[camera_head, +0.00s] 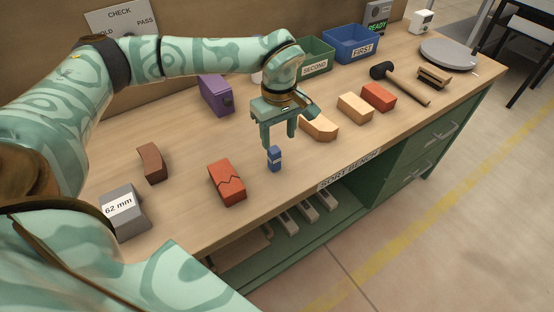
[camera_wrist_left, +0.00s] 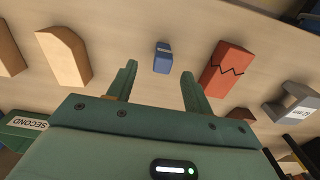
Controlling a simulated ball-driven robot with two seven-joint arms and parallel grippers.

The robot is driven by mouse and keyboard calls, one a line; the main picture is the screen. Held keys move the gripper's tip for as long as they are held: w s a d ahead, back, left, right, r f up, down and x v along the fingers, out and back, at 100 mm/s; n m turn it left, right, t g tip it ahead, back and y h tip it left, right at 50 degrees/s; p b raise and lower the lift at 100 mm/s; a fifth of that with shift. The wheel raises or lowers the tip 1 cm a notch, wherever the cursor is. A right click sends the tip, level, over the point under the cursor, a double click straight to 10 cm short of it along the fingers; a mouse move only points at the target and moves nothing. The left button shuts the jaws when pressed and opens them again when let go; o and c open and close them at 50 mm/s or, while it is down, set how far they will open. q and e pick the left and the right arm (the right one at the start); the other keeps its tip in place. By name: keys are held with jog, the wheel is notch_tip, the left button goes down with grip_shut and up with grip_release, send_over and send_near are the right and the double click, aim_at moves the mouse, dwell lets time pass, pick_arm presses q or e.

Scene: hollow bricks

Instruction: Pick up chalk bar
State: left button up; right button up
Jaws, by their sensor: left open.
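A small blue bar with a pale band (camera_head: 274,160), which I take to be the chalk bar, stands on the bench near its front edge. My left gripper (camera_head: 279,141) is open and empty just above and behind it. In the left wrist view the blue bar (camera_wrist_left: 162,58) shows just beyond the gap between the open fingertips (camera_wrist_left: 159,70), apart from both fingers. My right gripper is not in view.
A cracked red brick (camera_head: 227,183) lies left of the blue bar. A tan brick (camera_head: 320,128) with a slanted end lies to its right, and a purple block (camera_head: 215,95) behind. Green (camera_head: 318,54) and blue (camera_head: 351,45) bins stand at the back. Bare bench surrounds the bar.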

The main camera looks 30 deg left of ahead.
aim_at(274, 149)
pick_arm(q)
jog(key=f, duration=0.3)
jog(key=shift+w+a+f, duration=0.15)
jog(key=shift+w+f, duration=0.05)
jog(key=f, duration=0.1)
jog(key=f+b, duration=0.1)
jog(key=f, duration=0.1)
jog(key=a+f+b, duration=0.1)
jog(key=shift+s+f, duration=0.25)
jog(key=shift+s, duration=0.1)
jog(key=shift+f, duration=0.35)
jog(key=shift+w+d+r, duration=0.1)
jog(key=shift+r, duration=0.05)
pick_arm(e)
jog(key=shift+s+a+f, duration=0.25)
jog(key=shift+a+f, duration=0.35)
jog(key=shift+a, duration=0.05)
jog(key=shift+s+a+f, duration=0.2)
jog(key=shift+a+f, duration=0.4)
pick_arm(q)
jog(key=c, duration=1.1)
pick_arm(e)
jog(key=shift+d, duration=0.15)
